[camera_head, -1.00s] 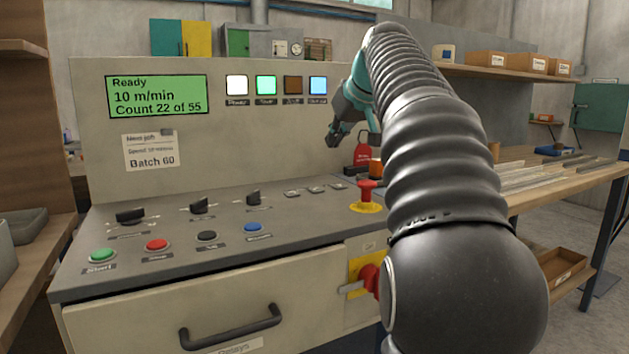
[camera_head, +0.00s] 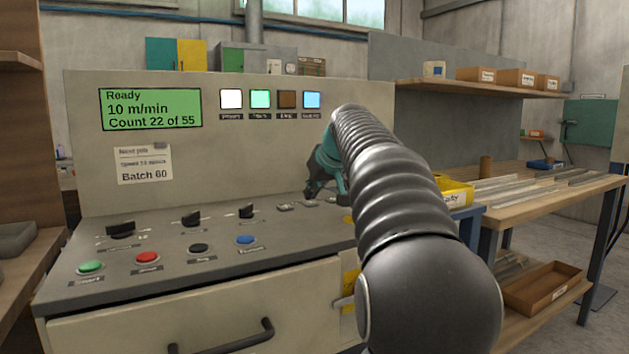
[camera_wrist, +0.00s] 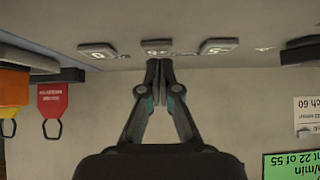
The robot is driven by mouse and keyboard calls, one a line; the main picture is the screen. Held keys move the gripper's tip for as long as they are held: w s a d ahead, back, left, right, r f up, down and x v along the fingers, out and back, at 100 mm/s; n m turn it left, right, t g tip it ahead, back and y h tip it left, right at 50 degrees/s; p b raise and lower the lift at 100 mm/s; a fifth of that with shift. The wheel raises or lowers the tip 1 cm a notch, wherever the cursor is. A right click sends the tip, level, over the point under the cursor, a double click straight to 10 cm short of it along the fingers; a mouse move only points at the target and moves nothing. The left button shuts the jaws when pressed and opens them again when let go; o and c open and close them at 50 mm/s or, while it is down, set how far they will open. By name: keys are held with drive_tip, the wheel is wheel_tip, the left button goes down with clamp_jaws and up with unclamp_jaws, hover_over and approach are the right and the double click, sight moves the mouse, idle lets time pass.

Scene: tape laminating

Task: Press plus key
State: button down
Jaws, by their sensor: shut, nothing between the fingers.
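A row of three small pale keys sits at the back right of the console top. In the head view the left key (camera_head: 284,207) and middle key (camera_head: 309,203) show, with the right one partly behind my arm. In the wrist view, turned upside down, I see the left key (camera_wrist: 98,50), middle key (camera_wrist: 156,46) and right key (camera_wrist: 218,45). Their marks are too blurred to tell which is plus. My gripper (camera_wrist: 160,63) is shut and empty, its fingertips by the middle key; contact cannot be told. A green display (camera_head: 150,109) reads "Ready, 10 m/min, Count 22 of 55".
A paper note (camera_head: 144,165) reads "Batch 60". Black knobs (camera_head: 191,218) and coloured buttons (camera_head: 147,259) lie left of the keys. A red tag (camera_wrist: 52,101) hangs at left in the wrist view. A yellow bin (camera_head: 455,192) stands right of my arm.

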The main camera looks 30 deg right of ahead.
sight(312, 204)
drive_tip(key=shift+f, duration=0.35)
drive_tip(key=shift+f, duration=0.1)
drive_tip(key=shift+s+f+b, duration=0.1)
drive_tip(key=shift+f+b, duration=0.5)
drive_tip(key=shift+f, duration=0.5)
wheel_tip(312, 204, up, 6)
drive_tip(key=p, duration=0.4)
drive_tip(key=shift+f, duration=0.2)
drive_tip(key=v, duration=1)
drive_tip(key=shift+f, duration=0.1)
